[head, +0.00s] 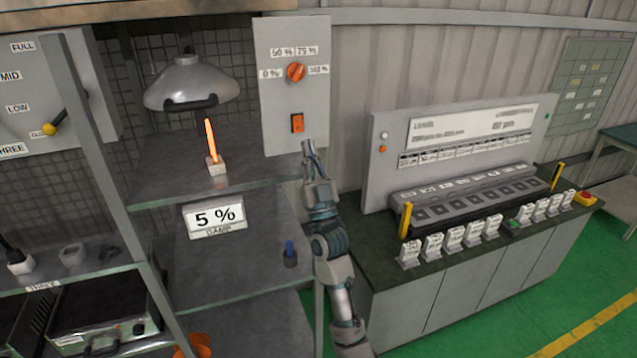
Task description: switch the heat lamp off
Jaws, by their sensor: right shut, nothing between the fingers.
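The heat lamp (192,83) has a grey dome shade and hangs over the upper shelf at the left. Under it a glowing orange rod (210,138) stands in a small white base. A grey control panel (265,50) to the right carries an orange rotary knob (296,72) with percent labels around it. Below the knob is an orange rocker switch (297,123); which way it is tipped is too small to tell. My right gripper (308,146) is shut and empty just below the rocker switch; whether it touches the panel I cannot tell. My left gripper is out of view.
A blue-topped knob (290,252) stands on the lower shelf (215,270). A console (455,150) with several white tags stands right of my arm. A lever panel (50,95) is at far left. Green floor is open at lower right.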

